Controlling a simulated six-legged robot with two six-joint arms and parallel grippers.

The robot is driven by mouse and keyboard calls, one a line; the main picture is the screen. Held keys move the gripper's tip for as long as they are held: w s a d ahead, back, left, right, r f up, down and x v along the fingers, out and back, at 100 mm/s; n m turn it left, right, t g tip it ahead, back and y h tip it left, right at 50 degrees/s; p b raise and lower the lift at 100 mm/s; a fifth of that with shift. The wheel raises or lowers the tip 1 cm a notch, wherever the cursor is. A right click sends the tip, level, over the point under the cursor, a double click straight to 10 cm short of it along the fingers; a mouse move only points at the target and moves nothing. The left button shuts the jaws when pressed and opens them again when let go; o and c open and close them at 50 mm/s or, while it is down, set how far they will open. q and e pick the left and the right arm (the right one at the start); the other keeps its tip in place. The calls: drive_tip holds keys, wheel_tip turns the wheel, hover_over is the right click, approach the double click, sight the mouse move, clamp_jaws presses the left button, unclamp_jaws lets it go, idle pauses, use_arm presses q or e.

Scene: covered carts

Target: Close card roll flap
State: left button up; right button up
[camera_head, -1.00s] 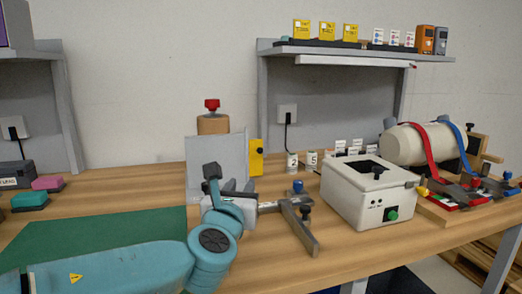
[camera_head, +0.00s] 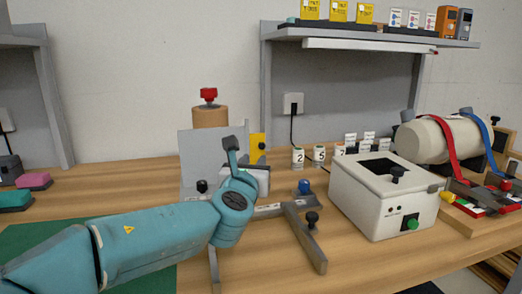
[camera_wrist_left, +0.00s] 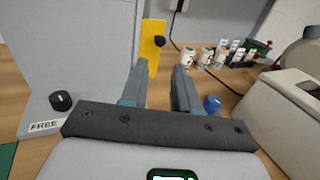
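No part is labelled as the card roll flap, so I cannot tell for sure which it is. An upright grey panel (camera_head: 205,150) stands in front of a brown cylinder with a red knob (camera_head: 209,97). A yellow plate with a black knob (camera_head: 256,146) stands at its right edge. In the left wrist view, the panel (camera_wrist_left: 78,55) is at left and the yellow plate (camera_wrist_left: 153,42) lies beyond the fingers. My left gripper (camera_wrist_left: 160,82) is open, with nothing visible between its fingers; in the head view my wrist partly hides it. My right gripper is not in view.
A black knob (camera_wrist_left: 61,100) sits above a "FREE" label. A metal bar (camera_head: 305,240) and blue knob (camera_head: 304,187) lie right of my arm. A white box (camera_head: 385,200) with a square opening stands further right, before a strapped cream roll (camera_head: 435,140). A shelf (camera_head: 370,35) overhangs the back.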

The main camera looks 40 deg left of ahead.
sight(262, 147)
use_arm(q)
drive_tip(key=p+x, duration=0.1)
drive_tip(key=x, duration=0.8)
drive_tip(key=shift+w+a, duration=0.15)
drive_tip(key=shift+w, duration=0.1)
clamp_jaws()
